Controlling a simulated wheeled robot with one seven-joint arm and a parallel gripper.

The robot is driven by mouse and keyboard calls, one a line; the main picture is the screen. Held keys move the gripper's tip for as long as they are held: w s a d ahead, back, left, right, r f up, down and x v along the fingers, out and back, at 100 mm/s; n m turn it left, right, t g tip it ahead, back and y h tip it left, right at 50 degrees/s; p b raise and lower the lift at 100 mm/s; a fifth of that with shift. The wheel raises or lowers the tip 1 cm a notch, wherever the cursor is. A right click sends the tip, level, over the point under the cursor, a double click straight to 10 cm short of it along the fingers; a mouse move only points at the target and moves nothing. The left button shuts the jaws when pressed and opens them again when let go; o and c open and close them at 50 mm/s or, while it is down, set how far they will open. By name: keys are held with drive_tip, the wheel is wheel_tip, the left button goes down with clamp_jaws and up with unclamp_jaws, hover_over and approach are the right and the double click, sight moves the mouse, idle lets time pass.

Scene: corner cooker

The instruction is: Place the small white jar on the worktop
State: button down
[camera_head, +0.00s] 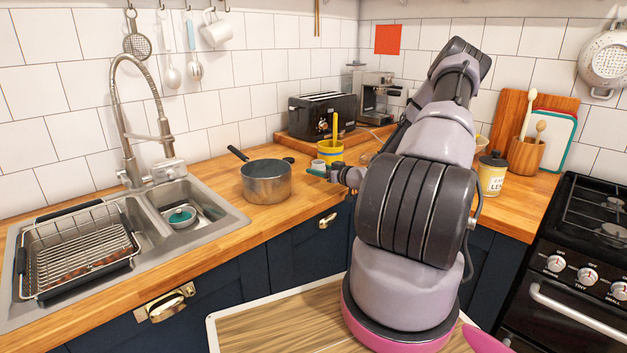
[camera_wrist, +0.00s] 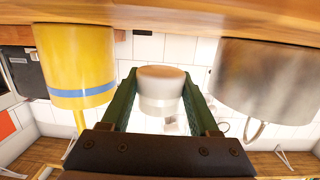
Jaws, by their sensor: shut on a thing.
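The small white jar (camera_wrist: 161,92) sits between the green fingers of my gripper (camera_wrist: 160,80) in the wrist view, which looks upside down. My gripper is shut on it. In the head view the jar (camera_head: 318,163) is small and partly hidden by the gripper (camera_head: 318,171), near the front edge of the wooden worktop (camera_head: 222,181). In the wrist view a gap with wall tiles shows between the jar and the worktop (camera_wrist: 165,19). I cannot tell the exact height of the gap.
A yellow tub with a blue stripe (camera_head: 330,154) stands close to the jar, and a metal saucepan (camera_head: 266,184) stands to its left. In the wrist view the tub (camera_wrist: 75,60) and saucepan (camera_wrist: 270,75) flank the jar. A toaster (camera_head: 322,117) is behind.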

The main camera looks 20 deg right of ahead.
sight(319, 184)
drive_tip(key=shift+f, duration=1.9)
drive_tip(key=shift+f, duration=0.15)
drive_tip(key=shift+c, duration=0.7)
unclamp_jaws()
